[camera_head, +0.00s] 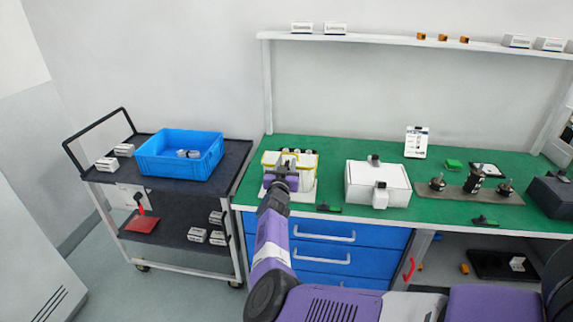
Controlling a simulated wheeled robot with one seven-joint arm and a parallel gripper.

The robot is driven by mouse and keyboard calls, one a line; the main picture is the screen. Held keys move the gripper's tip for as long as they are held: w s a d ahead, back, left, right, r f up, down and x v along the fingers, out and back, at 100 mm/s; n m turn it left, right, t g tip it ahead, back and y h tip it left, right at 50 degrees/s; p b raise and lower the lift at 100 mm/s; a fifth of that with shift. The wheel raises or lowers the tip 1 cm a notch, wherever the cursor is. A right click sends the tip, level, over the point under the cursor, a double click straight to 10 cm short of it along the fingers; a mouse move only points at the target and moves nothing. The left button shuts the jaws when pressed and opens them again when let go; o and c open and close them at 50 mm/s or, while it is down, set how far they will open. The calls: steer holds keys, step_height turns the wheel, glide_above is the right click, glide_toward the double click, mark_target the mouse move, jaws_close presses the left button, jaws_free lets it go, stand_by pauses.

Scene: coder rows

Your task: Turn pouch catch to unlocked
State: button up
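My purple arm reaches up to the left end of the green bench. My gripper (284,165) is at a pale container with a yellow rim (311,158), overlapping its front in this view. I cannot tell whether it touches the container. The arm and gripper hide much of the container's front. Its top holds small dark and white items. No pouch or catch can be made out clearly, and its position cannot be read. The fingers are too small and hidden to tell open from shut.
A white box (362,187) stands right of the container on the green bench (432,208). Further right are a plate with dark knobs (460,193) and a dark box (550,196). A black cart (105,177) with a blue bin (150,163) stands left, beyond a narrow gap.

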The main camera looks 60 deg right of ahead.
steer(key=shift+w+d, duration=0.1)
steer(key=shift+d, duration=0.25)
steer(key=shift+c, duration=0.2)
jaws_close()
